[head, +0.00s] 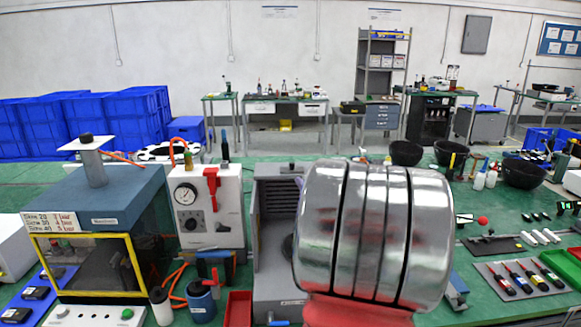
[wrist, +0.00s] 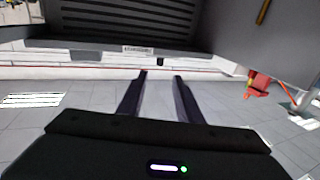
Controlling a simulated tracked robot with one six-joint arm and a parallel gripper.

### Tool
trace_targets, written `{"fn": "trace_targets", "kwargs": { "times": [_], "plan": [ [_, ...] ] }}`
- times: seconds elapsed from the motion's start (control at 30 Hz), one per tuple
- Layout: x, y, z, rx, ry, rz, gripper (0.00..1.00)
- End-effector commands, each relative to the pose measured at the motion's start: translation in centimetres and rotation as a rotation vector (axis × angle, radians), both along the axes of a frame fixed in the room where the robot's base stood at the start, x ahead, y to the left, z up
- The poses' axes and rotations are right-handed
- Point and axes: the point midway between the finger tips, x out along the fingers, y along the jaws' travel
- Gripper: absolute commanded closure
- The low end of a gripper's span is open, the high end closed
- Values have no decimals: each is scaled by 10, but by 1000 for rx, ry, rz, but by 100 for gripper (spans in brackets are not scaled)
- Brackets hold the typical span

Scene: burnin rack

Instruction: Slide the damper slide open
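A grey cabinet (head: 277,285) stands on the green bench, with a slatted part near its top. My large silver arm link covers its right side in the head view. The wrist view shows a grey housing (wrist: 220,62) with dark slots (wrist: 130,18), a small label and a small black knob (wrist: 160,62) on its lower edge. I cannot tell for certain which part is the damper slide. My gripper (wrist: 160,76) is open and empty, its two dark fingers apart and pointing toward the knob. The knob shows between and beyond the fingertips; contact is not visible. The head view hides my gripper.
Left of the cabinet stand a white gauge unit (head: 211,225) and a blue-topped machine (head: 95,200). A blue jar (head: 201,302) and a red tray (head: 238,310) sit close by. Tools lie on a grey mat (head: 520,279) at the right. Grey tiled floor shows in the wrist view.

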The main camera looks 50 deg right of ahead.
Motion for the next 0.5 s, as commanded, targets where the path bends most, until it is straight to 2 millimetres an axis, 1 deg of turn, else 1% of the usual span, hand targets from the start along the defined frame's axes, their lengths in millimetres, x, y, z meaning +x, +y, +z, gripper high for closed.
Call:
{"fn": "trace_targets", "kwargs": {
  "times": [0.17, 0.37, 0.5],
  "plan": [
    [8, -5, 0, 0, 0, 0, 68],
    [30, -17, -1, 1, 0, 1, 68],
    [48, -28, -1, 1, 0, 2, 68]
  ]
}}
